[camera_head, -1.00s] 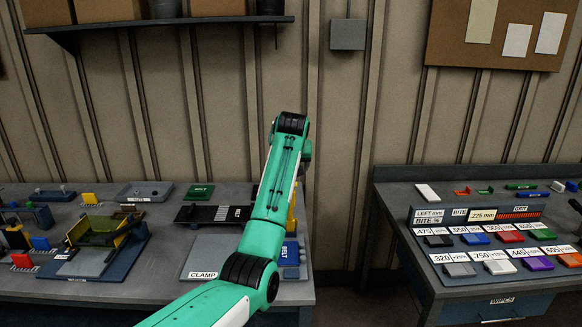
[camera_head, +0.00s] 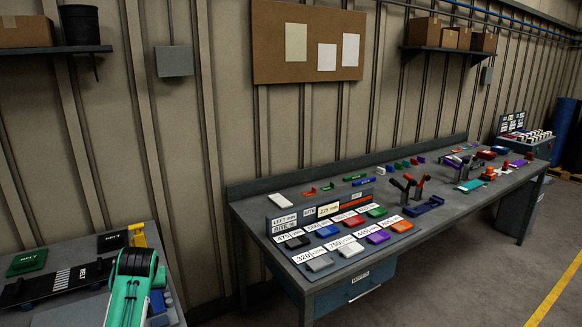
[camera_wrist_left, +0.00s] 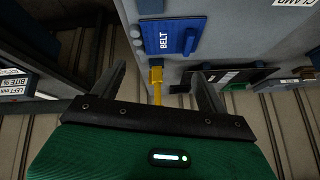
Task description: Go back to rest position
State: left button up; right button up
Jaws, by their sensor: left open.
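My left arm (camera_head: 130,285) shows at the lower left of the head view as a green link with a black joint, above the left bench. Its gripper is out of that view. In the left wrist view my left gripper (camera_wrist_left: 161,84) is open, its two dark fingers spread with nothing between them. Beyond the fingers are a yellow piece (camera_wrist_left: 156,80) and a blue block marked BELT (camera_wrist_left: 172,38); they appear apart from the fingers. My right gripper is in neither view.
The left bench (camera_head: 60,312) holds a dark belt plate (camera_head: 60,283) and a green block (camera_head: 27,262). The right bench (camera_head: 262,198) carries a labelled panel with coloured blocks, clamps and small parts. A floor gap separates the benches. Open floor (camera_head: 480,270) lies at right.

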pick_arm(q)
jog(key=s+d+f+m+h, duration=0.1)
jog(key=s+d+f, duration=0.35)
jog(key=s, duration=0.55)
jog(key=s+d+f+m+g+h, duration=0.1)
jog(key=s+d+f+m, duration=0.15)
jog(key=s+f, duration=0.55)
jog(key=s+d+f+m, duration=0.1)
jog(key=s+d+f, duration=0.3)
jog(key=s, duration=0.8)
jog(key=s+d+r+m+g+h, duration=0.1)
jog(key=s+d, duration=0.2)
jog(key=s, duration=0.4)
jog(key=s+d+r+h, duration=0.1)
jog(key=s+d+r, duration=0.15)
jog(key=s, duration=0.45)
notch_tip(320, 180, down, 31)
jog(key=g, duration=0.1)
jog(key=s+a+f+g, duration=0.1)
jog(key=s+a+f, duration=0.2)
jog(key=s+f, duration=1.6)
jog(key=shift+f+m+g, duration=0.3)
jog(key=shift+f+m, duration=0.05)
jog(key=shift+f, duration=0.15)
